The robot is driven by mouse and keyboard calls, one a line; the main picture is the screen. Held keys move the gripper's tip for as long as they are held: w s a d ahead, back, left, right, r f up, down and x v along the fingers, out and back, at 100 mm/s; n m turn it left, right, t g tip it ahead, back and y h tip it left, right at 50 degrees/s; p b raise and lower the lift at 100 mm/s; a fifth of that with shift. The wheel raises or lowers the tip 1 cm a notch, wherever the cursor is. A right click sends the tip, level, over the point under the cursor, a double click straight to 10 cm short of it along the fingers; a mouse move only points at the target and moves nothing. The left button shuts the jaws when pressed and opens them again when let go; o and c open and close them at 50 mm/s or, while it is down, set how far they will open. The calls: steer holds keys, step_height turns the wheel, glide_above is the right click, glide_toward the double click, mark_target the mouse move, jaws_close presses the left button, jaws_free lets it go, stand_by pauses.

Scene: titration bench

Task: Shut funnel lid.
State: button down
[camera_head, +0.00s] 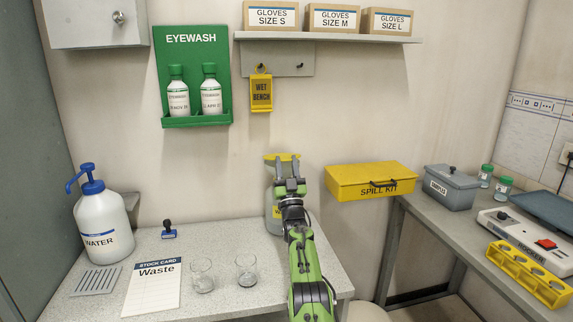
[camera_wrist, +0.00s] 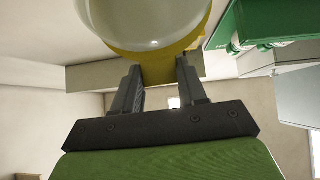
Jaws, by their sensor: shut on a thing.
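The yellow funnel lid (camera_head: 283,157) shows at the top of a grey waste container (camera_head: 270,204), which stands at the back of the speckled bench and bears a yellow label. My gripper (camera_head: 288,170) reaches over the container's top, with its fingers on the lid. In the wrist view, my gripper (camera_wrist: 160,82) has its two fingers against either side of the yellow lid (camera_wrist: 158,66). A pale rounded body (camera_wrist: 150,22) fills the top of that view. My gripper and arm hide much of the container, and I cannot tell the lid's exact angle.
A water bottle (camera_head: 103,225), a stock card (camera_head: 154,287) and two glass beakers (camera_head: 246,270) stand on the bench to the left. A yellow spill kit (camera_head: 372,184) is on the wall at right. An eyewash station (camera_head: 192,76) hangs above.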

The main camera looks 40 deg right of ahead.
steer(key=shift+f, duration=1.05)
steer(key=shift+d+f, duration=0.1)
steer(key=c, duration=0.6)
jaws_free()
steer(key=shift+w, duration=0.1)
steer(key=shift+r, duration=0.2)
